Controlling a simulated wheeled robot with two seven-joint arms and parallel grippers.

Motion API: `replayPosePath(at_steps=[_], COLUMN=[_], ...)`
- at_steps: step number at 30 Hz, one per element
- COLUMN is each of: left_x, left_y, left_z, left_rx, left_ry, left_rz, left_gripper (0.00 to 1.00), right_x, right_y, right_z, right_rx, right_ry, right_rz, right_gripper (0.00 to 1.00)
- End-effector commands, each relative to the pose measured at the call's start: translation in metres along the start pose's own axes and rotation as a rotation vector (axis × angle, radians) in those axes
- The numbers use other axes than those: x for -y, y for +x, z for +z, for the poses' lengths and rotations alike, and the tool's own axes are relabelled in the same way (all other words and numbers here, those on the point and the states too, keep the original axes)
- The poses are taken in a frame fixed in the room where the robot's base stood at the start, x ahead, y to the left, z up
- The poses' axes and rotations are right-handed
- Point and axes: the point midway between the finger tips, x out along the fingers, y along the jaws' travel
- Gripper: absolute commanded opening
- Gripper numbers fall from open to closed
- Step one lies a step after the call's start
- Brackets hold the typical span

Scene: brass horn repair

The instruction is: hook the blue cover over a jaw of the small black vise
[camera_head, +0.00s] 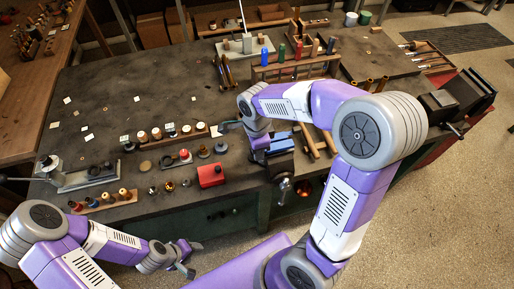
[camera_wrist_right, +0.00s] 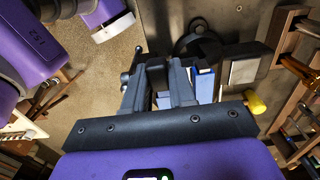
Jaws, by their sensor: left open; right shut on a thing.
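The small black vise (camera_head: 281,166) is fixed at the bench's front edge, its handle hanging below. Blue pieces (camera_head: 282,146) show at its top, beside my right gripper (camera_head: 258,140). In the right wrist view my right gripper (camera_wrist_right: 157,70) is shut on the blue cover (camera_wrist_right: 163,100), which is partly hidden between the fingers. Another blue surface (camera_wrist_right: 205,86) shows just right of the fingers, by the dark vise parts. I cannot tell whether the held cover touches or sits over a jaw. My left gripper (camera_head: 186,258) is open and empty, low in front of the bench.
A red box (camera_head: 211,175) and several small parts stand left of the vise. A wooden rack (camera_head: 295,68) with coloured handles stands behind. A larger vise (camera_head: 455,97) is at the bench's right end. The bench's left middle is mostly clear, with scattered paper squares.

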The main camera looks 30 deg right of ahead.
Motion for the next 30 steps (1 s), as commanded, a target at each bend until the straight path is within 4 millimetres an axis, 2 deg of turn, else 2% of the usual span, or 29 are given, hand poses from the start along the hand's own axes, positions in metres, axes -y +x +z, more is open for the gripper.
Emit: replayPosePath(at_steps=[25, 30], left_x=[0.009, 0.009], left_y=[0.025, 0.024], left_z=[-0.001, -0.001], left_rx=[0.0, 0.0], left_ry=[0.0, 0.0], left_rz=[0.0, 0.0], left_gripper=[0.55, 0.55], right_x=[0.0, 0.0], right_y=[0.033, 0.033], right_z=[0.0, 0.0], right_rx=[-0.001, 0.0], right_ry=[0.0, 0.0], right_rz=[0.001, 0.0], right_gripper=[0.0, 0.0])
